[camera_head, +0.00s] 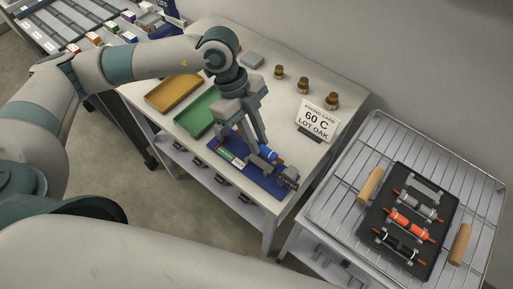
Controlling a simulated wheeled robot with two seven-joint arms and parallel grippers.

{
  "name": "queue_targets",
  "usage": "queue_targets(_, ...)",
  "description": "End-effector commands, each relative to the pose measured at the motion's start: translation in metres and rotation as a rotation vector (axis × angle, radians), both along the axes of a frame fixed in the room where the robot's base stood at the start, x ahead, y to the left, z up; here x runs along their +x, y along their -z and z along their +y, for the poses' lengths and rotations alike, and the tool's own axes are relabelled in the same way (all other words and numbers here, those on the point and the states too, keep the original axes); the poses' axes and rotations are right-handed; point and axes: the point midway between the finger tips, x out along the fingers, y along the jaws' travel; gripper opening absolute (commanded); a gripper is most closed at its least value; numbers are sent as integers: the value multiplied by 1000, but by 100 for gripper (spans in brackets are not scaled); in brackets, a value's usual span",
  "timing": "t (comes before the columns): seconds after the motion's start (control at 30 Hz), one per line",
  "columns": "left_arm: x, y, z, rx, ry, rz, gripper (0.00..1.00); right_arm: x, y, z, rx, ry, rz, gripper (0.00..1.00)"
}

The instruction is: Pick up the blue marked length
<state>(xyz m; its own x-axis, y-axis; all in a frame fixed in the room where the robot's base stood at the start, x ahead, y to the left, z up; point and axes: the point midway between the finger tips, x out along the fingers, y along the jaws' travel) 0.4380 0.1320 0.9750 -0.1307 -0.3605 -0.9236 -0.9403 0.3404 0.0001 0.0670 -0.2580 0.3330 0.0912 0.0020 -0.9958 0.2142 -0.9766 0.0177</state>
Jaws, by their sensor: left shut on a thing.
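The blue marked length (268,153) is a short blue cable piece at the blue mat (236,171) on the white table. My left gripper (259,152) points down over the mat and is shut on the blue length. The fingers hide part of the piece, and I cannot tell whether it touches the mat. My right gripper is not in view.
A wire rack (345,179) at the right holds a black tray (407,258) with grey, orange and black lengths. An ageing card (318,121) and several brass pieces stand at the table's back. Yellow (173,90) and green (196,112) trays lie left of the gripper.

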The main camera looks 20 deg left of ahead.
Motion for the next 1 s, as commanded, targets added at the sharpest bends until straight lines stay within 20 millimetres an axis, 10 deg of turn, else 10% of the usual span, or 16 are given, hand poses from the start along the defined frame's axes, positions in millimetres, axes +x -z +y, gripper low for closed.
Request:
queue_targets(0.3,0,-32,0,0,1,-2,0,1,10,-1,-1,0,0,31)
queue_targets(1.0,1,-34,1,1,30,0,0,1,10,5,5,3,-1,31)
